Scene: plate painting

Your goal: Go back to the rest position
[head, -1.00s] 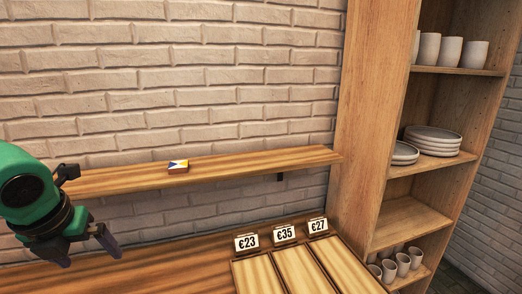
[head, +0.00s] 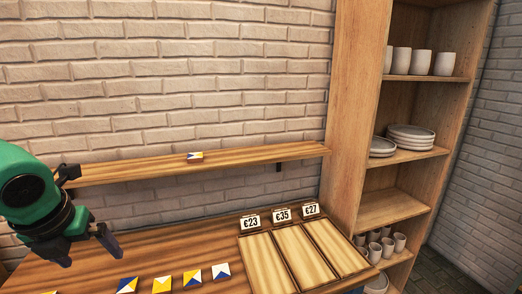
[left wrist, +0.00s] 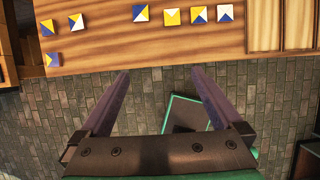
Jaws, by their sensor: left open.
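My left gripper (head: 87,246) is at the left of the head view, open and empty, above the wooden table. In the left wrist view its two fingers (left wrist: 155,95) are spread apart over the brick floor, just off the table's edge. My right gripper does not show in either view.
Painted tiles (head: 192,277) lie along the table (head: 190,245). One tile (head: 195,156) sits on the wall shelf (head: 250,155). Price signs (head: 281,214) stand behind wooden trays (head: 303,254). A shelf unit (head: 345,120) holds cups (head: 445,63) and plates (head: 410,135) at right.

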